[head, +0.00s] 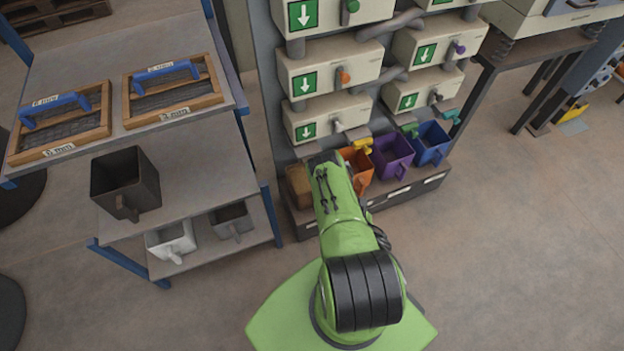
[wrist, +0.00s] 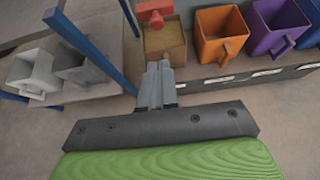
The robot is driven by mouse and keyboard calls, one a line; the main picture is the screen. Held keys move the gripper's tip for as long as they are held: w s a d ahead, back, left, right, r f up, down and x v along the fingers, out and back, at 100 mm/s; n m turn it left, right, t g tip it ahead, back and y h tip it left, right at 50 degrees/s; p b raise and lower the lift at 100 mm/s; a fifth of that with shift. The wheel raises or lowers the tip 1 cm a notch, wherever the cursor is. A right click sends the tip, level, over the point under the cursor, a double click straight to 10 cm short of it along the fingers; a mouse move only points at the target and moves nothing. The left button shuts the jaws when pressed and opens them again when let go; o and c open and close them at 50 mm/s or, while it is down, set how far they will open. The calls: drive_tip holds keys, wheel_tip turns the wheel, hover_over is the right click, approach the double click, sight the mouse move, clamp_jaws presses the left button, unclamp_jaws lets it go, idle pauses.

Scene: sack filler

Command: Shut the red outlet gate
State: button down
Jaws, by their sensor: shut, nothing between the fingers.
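The red outlet gate (wrist: 154,12) shows at the top edge of the wrist view, with a blocky body and a short red knob or handle facing me. A wooden-looking bin with tan fill (wrist: 166,42) is right below it; this bin also shows in the head view (head: 299,186). I cannot tell how far the gate is open. My gripper (wrist: 158,66) is shut and empty, its fingertips over or near the bin's front edge and apart from the gate in the picture. In the head view my arm hides the gate and my fingers.
Orange (wrist: 221,33) and purple (wrist: 277,27) bins stand right of the tan bin, with a blue bin (head: 430,142) beyond. A blue-posted shelf (head: 190,160) on the left holds sieves and more bins. Machine boxes with green arrow signs (head: 332,66) rise above.

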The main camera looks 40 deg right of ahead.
drive_tip(key=shift+s+a, duration=0.1)
drive_tip(key=shift+s, duration=0.1)
drive_tip(key=w+r+b+x, duration=0.1)
drive_tip(key=b+x, duration=1.1)
drive_tip(key=x, duration=0.1)
drive_tip(key=shift+w+r+b, duration=0.25)
drive_tip(key=shift+b, duration=0.05)
drive_tip(key=shift+w, duration=0.1)
